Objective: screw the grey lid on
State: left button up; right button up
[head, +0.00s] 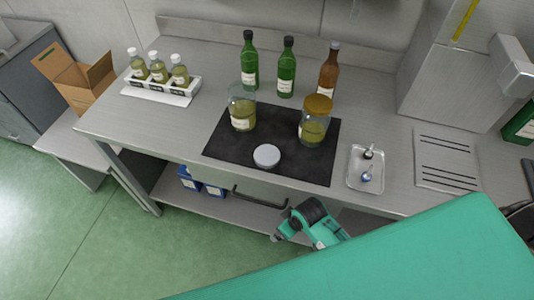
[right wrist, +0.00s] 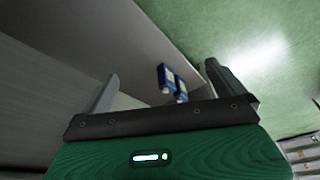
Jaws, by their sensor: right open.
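The grey lid (head: 266,155) lies flat on the black mat (head: 222,152), near its front edge. An open glass jar (head: 242,110) with yellow-green contents stands behind it to the left. A second jar (head: 314,125) with a gold-brown lid stands to the right. My right gripper (right wrist: 160,85) is open and empty in the right wrist view, its two fingers apart. In the head view my right arm's wrist is in front of the table's front edge, below the lid and clear of it; the fingers are hardly visible there. My left gripper is not in view.
Green bottles (head: 287,70) and a brown bottle (head: 329,70) stand behind the mat. A white rack (head: 165,92) of small bottles is at left, a metal tray (head: 361,182) at right. Blue cartons (head: 213,190) sit on the lower shelf; they also show in the wrist view (right wrist: 167,76).

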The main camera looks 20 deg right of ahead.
jog(key=a+r+n, duration=0.3)
jog(key=r, duration=1.1)
notch_tip(320, 180, up, 16)
jog(key=f+n+g+h, duration=0.1)
jog(key=n+g+h, duration=0.15)
jog(key=n, duration=1.15)
send_over(266, 155)
jog(key=shift+w+d+r+g+y, duration=0.1)
jog(key=shift+w+r+g+y, duration=0.05)
jog(key=shift+r+g+y, duration=0.15)
jog(key=shift+f+p, duration=0.1)
jog(key=shift+p, duration=0.2)
notch_tip(266, 155, down, 8)
jog(key=shift+r+p, duration=0.15)
jog(key=shift+p, duration=0.8)
jog(key=shift+f, duration=0.45)
